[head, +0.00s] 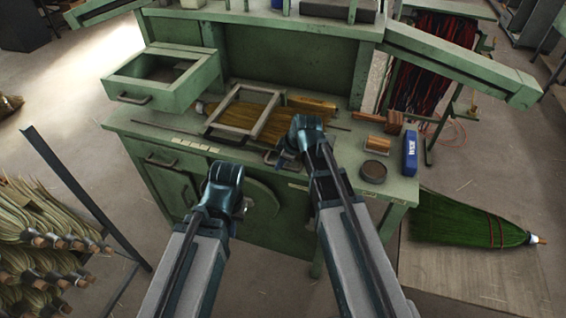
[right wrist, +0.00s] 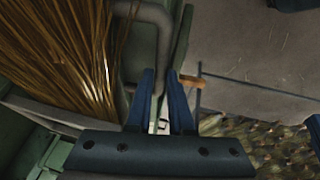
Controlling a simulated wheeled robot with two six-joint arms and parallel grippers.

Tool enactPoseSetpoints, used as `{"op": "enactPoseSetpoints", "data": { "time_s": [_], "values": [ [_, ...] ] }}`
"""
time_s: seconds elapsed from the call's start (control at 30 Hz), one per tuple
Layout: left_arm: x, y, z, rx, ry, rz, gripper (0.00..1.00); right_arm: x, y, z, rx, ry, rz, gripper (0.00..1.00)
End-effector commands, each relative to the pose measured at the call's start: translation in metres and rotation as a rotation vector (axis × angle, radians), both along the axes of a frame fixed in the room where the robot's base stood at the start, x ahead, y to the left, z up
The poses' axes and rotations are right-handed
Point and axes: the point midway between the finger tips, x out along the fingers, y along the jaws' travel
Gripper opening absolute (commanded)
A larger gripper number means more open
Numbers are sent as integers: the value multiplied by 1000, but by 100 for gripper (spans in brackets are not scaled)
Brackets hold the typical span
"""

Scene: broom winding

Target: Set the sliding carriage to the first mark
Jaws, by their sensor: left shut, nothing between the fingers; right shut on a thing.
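The sliding carriage (head: 263,118) is a pale grey rectangular frame lying over golden broom straw (head: 223,109) on the green bench; the straw also shows in the right wrist view (right wrist: 60,50). A grey bent handle (right wrist: 157,14) runs beside the straw there. My right gripper (head: 282,158) is at the bench's front edge, just right of the frame's near end, shut on what looks like this handle; its fingers (right wrist: 162,103) partly hide the contact. My left gripper (head: 238,222) is shut and empty before the cabinet.
An open drawer (head: 160,82) juts out at the upper left. A dark round tin (head: 375,171), a wooden spool (head: 377,143) and a blue box (head: 410,153) stand at the bench's right. A green broom (head: 465,219) lies at lower right, straw bundles (head: 45,235) at left.

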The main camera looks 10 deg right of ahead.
Motion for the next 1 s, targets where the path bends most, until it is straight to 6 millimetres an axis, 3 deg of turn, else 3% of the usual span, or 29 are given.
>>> {"op": "enactPoseSetpoints", "data": {
  "time_s": [0.6,0.8,1.0],
  "values": [
    [0,0,0,0,0,0,0,71,128,0,4,-2,5,0],
    [0,0,0,0,0,0,0,86,158,0,4,-1,5,0],
    [0,0,0,0,0,0,0,95,175,0,4,-1,3,0]
  ]
}}
